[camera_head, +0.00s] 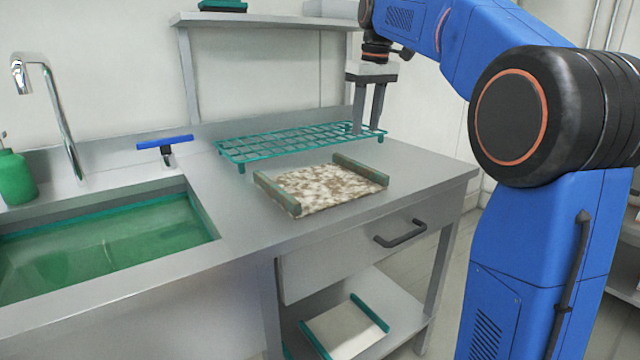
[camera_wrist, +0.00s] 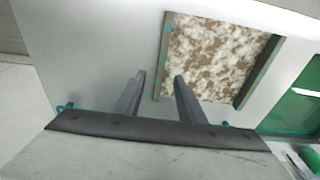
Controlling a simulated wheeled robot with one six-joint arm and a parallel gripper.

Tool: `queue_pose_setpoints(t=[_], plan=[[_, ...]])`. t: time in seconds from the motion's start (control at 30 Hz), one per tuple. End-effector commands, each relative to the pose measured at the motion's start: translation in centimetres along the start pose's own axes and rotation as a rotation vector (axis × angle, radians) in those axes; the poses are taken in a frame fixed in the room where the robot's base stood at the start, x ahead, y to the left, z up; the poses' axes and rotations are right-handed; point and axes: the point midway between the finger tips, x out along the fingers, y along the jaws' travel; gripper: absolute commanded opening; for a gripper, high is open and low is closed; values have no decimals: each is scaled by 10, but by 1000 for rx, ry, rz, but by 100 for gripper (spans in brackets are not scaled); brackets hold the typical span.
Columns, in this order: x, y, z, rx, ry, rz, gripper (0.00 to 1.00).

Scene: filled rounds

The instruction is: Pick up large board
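A large board (camera_head: 318,187) lies flat on the steel counter. Its face is mottled brown and white, and it has green strips along two opposite sides. It also shows in the wrist view (camera_wrist: 212,58), beyond the fingertips. My gripper (camera_head: 368,132) points down above the right end of the green rack, behind the board. In the wrist view my gripper (camera_wrist: 160,78) has its two fingers apart with nothing between them. The fingers are clear of the board.
A green wire rack (camera_head: 245,152) stands behind the board. A sink (camera_head: 100,240) with green water is at left, near a faucet (camera_head: 62,110), a blue-handled tool (camera_head: 165,143) and a green bottle (camera_head: 14,178). A paler board (camera_head: 345,328) lies on the lower shelf.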

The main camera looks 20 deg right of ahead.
Motion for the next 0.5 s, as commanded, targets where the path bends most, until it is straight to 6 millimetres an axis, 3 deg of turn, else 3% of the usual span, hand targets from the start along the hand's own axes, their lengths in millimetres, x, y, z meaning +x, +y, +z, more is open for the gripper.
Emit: queue_pose_setpoints(t=[0.23,0.5], plan=[[42,-1,1,0,-1,0,36],[61,-1,0,0,0,0,36]])
